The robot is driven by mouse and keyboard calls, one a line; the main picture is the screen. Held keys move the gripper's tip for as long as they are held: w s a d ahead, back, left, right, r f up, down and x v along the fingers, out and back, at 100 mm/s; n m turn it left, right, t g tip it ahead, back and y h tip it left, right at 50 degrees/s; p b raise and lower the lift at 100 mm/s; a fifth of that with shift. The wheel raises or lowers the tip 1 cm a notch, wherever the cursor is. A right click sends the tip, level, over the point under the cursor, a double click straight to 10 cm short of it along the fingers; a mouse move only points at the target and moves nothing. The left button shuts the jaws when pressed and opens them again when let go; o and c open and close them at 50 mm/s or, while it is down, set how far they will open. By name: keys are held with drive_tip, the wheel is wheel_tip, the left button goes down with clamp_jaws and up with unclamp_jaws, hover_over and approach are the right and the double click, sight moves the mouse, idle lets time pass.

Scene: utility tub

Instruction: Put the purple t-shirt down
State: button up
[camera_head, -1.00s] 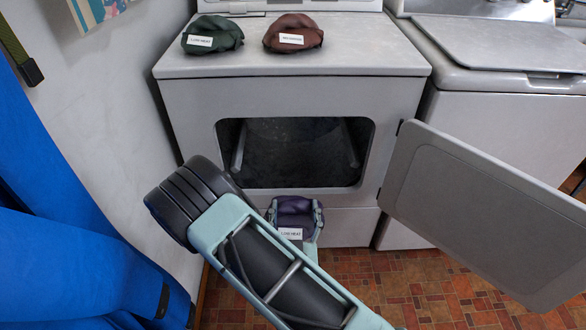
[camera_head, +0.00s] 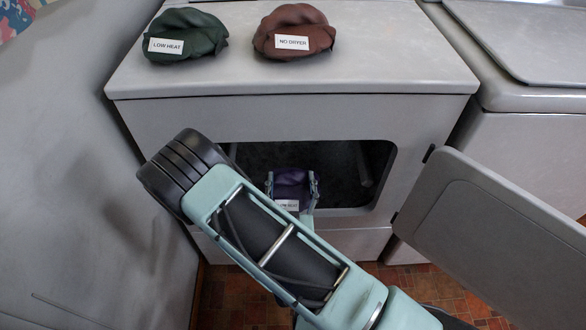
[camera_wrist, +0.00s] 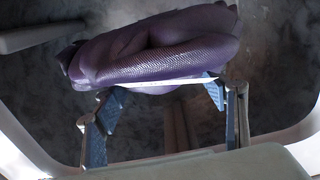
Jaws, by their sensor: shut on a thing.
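The purple t-shirt (camera_head: 291,183) is a folded bundle with a white label at its front, which seems to read LOW HEAT. My gripper (camera_head: 292,187) is shut on it, with a finger at each side. In the head view they show at the dryer's opening. The wrist view shows the t-shirt (camera_wrist: 155,50) between and beyond the fingers of my gripper (camera_wrist: 160,90), with the dark drum interior around it. I cannot tell whether the t-shirt touches the drum floor.
The dryer (camera_head: 300,120) has its door (camera_head: 490,220) swung open to the right. On its top lie a green bundle (camera_head: 185,35) labelled LOW HEAT and a brown bundle (camera_head: 295,30) labelled NO DRYER. A wall (camera_head: 60,180) is close on the left.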

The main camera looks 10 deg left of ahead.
drive_tip(key=shift+w+a, duration=0.1)
drive_tip(key=shift+w, duration=0.2)
drive_tip(key=w+a+f+b, duration=0.6)
drive_tip(key=w+a+f, duration=0.2)
drive_tip(key=w+f, duration=0.2)
drive_tip(key=shift+w+a+f+b, duration=0.35)
drive_tip(key=shift+w+f+b, duration=0.05)
drive_tip(key=shift+f, duration=1)
drive_tip(key=shift+f, duration=0.1)
drive_tip(key=shift+f, duration=0.4)
drive_tip(key=o, duration=1.7)
